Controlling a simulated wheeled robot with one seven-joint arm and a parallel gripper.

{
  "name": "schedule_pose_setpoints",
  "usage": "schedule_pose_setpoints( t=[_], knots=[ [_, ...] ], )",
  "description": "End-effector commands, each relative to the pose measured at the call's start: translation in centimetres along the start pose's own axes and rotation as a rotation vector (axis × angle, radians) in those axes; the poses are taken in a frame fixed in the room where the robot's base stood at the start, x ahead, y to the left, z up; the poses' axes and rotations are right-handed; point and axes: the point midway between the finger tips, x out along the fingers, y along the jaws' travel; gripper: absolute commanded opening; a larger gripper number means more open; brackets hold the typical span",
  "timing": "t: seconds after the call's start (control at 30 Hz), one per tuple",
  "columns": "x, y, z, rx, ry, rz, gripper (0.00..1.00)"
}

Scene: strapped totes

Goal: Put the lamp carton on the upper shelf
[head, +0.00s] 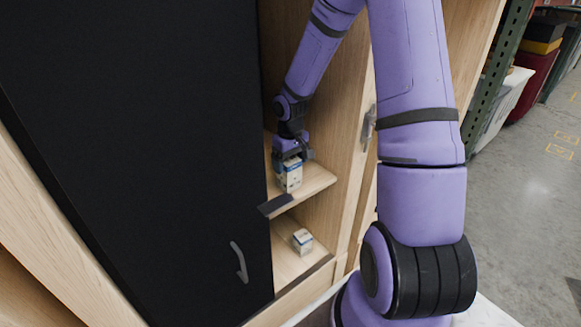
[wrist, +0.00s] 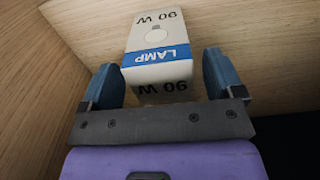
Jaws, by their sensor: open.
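The lamp carton (head: 289,177) is a white box with a blue band, standing on the upper shelf (head: 318,179) of the cabinet in the head view. In the wrist view the carton (wrist: 158,36) shows "LAMP" and "90 W" print and a bulb drawing. My gripper (head: 291,154) is at the carton's top in the head view. In the wrist view my gripper (wrist: 160,78) is open, with one blue finger on each side of the carton's near end and a visible gap at the right finger.
A smaller white box (head: 302,240) sits on the lower shelf (head: 285,262). A dark plate (head: 276,206) is at the upper shelf's front edge. A black door (head: 150,130) covers the cabinet's left side. Open floor (head: 530,200) lies at right.

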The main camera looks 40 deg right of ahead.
Motion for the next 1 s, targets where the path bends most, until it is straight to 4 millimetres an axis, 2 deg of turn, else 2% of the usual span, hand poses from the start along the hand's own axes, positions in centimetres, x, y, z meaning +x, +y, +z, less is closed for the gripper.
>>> schedule_pose_setpoints(
  t=[0.3,0.5,0.7,1.0],
  knots=[
    [-6.4,0.1,0.0,0.002,0.003,0.002,0.87],
    [-9.0,0.1,0.0,0.001,0.001,0.002,0.87],
    [-9.9,0.0,0.0,0.001,0.0,-0.001,0.87],
    [-10.0,0.0,0.0,0.0,0.0,0.0,0.87]
  ],
)
